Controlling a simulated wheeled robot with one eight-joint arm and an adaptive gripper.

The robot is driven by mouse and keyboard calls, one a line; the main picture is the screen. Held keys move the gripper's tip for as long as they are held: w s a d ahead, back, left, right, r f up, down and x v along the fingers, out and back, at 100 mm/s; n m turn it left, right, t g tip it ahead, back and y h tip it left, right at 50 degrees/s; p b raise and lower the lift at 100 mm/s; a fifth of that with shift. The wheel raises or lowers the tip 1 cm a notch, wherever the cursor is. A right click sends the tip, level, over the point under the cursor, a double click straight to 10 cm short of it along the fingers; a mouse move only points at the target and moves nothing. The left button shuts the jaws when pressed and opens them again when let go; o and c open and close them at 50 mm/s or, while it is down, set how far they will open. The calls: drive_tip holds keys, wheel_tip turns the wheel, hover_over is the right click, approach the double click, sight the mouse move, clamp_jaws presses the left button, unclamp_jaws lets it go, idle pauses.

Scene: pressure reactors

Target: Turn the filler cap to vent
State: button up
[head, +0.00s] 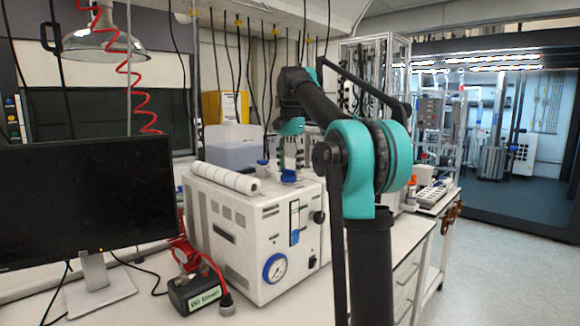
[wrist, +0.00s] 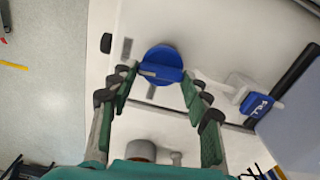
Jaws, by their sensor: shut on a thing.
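The filler cap (wrist: 162,58) is a round blue knob with a raised bar across it, on top of a white machine. In the wrist view the bar lies nearly left to right, between my fingertips. Grey marks show on the white top beside the cap. My gripper (wrist: 160,78) reaches down from above with a finger on each side of the cap and is shut on it. In the head view the cap (head: 288,176) shows as a blue patch just under my gripper (head: 291,160). The white machine (head: 240,240) has a round blue-rimmed gauge on its front.
A second blue cap (wrist: 258,102), with a white label, sits on a white neck close to the right finger. A white roll (head: 225,178) lies on the machine's left edge. A monitor (head: 90,200) and a dark device (head: 197,290) stand on the bench at left.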

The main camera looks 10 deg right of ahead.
drive_tip(key=n, duration=0.4)
drive_tip(key=shift+w, duration=0.1)
drive_tip(key=n, duration=0.4)
drive_tip(key=shift+a+n, duration=0.1)
drive_tip(key=shift+n, duration=0.3)
drive_tip(key=n, duration=0.4)
drive_tip(key=shift+w+a+n, duration=0.1)
drive_tip(key=shift+n, duration=1.9)
drive_tip(key=o, duration=1.2)
drive_tip(key=shift+c, duration=0.2)
drive_tip(key=shift+r, duration=0.1)
